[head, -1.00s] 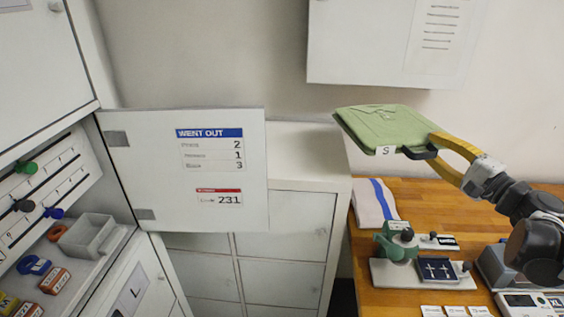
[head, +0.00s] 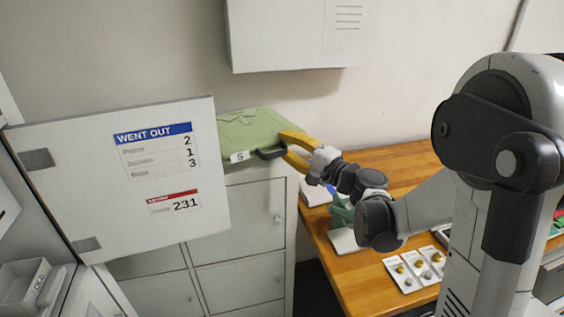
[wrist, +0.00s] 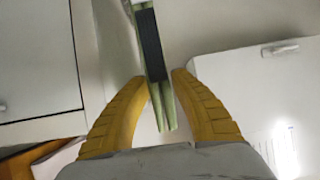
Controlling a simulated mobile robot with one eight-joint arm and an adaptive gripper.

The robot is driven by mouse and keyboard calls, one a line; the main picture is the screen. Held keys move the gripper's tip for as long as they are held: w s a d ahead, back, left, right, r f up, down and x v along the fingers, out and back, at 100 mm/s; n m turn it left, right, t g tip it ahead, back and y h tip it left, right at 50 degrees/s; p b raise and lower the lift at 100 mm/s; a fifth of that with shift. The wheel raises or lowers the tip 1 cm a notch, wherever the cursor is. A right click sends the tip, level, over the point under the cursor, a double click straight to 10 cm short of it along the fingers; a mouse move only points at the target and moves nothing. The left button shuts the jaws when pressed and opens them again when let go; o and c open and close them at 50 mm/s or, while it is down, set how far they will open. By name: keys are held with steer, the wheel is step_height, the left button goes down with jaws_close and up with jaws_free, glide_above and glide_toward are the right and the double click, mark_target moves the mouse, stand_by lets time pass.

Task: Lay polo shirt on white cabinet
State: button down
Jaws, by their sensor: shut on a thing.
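The folded green polo shirt (head: 247,133) with a white "S" tag is held flat at the top of the white cabinet (head: 240,222). My gripper (head: 285,147) is shut on the shirt's near right edge, where a dark clip-like part shows. In the wrist view the shirt (wrist: 162,112) appears edge-on between my yellow fingers (wrist: 160,85). The open door hides part of the shirt's left side. I cannot tell whether the shirt touches the cabinet top.
An open door (head: 125,170) with a "WENT OUT" notice stands left of the shirt. A white wall cupboard (head: 290,38) hangs above. A wooden table (head: 345,262) with several small cards is at right. A grey bin (head: 22,285) sits lower left.

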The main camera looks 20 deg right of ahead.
steer(key=shift+a+f, duration=0.25)
steer(key=shift+f, duration=0.25)
step_height(320, 180, down, 3)
steer(key=shift+f+b, duration=0.1)
steer(key=shift+b, duration=0.65)
